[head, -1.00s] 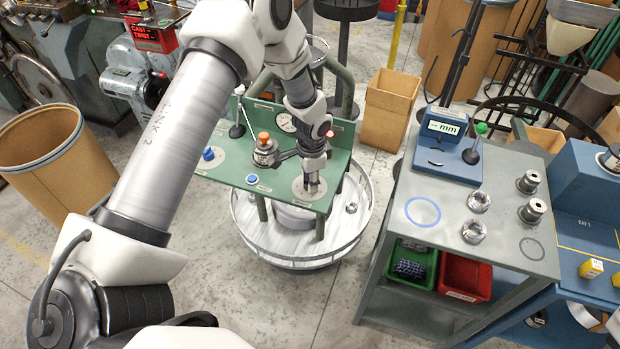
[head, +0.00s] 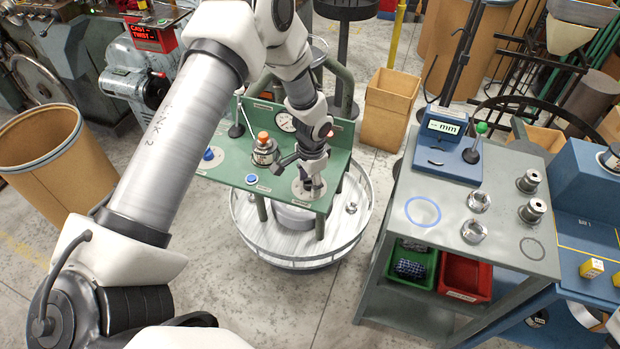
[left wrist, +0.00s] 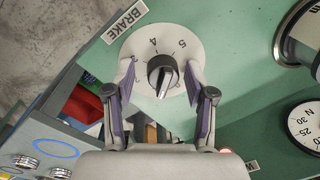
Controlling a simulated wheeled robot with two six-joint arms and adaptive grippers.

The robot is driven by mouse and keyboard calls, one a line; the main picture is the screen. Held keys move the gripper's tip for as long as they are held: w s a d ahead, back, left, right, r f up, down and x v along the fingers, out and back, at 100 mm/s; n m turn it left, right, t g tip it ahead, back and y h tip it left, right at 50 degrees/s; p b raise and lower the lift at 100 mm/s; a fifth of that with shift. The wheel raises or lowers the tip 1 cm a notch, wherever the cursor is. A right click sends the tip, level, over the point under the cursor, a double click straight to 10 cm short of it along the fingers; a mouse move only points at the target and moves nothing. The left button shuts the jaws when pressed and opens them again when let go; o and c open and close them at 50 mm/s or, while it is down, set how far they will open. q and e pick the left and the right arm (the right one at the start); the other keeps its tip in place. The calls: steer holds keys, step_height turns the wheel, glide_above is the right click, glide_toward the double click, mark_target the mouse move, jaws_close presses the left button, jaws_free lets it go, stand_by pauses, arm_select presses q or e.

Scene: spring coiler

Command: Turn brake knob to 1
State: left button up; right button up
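The brake knob (left wrist: 163,75) is black with a pale pointer line, on a white numbered dial (left wrist: 160,42) beside the BRAKE label (left wrist: 125,20) in the left wrist view. The 4 and 5 are legible on the dial's far side; the pointer line runs toward the bottom of that view, away from them. My left gripper (left wrist: 160,88) is open, one finger on each side of the knob, with visible gaps. In the head view my left gripper (head: 311,187) points down over the dial at the right end of the green panel (head: 233,172) and hides the knob. My right gripper is not in view.
An orange-topped device (head: 263,150), a blue button (head: 251,179) and a round gauge (head: 286,122) share the panel. A round railed tray (head: 270,258) lies below. A grey bench (head: 455,205) with a blue mm gauge (head: 443,128) stands to the right.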

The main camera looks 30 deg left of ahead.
arm_select(q)
steer(key=shift+w+r, duration=0.1)
steer(key=shift+w, duration=0.05)
steer(key=shift+r, duration=0.3)
step_height(320, 180, up, 11)
steer(key=shift+d+r, duration=0.15)
steer(key=shift+d, duration=0.2)
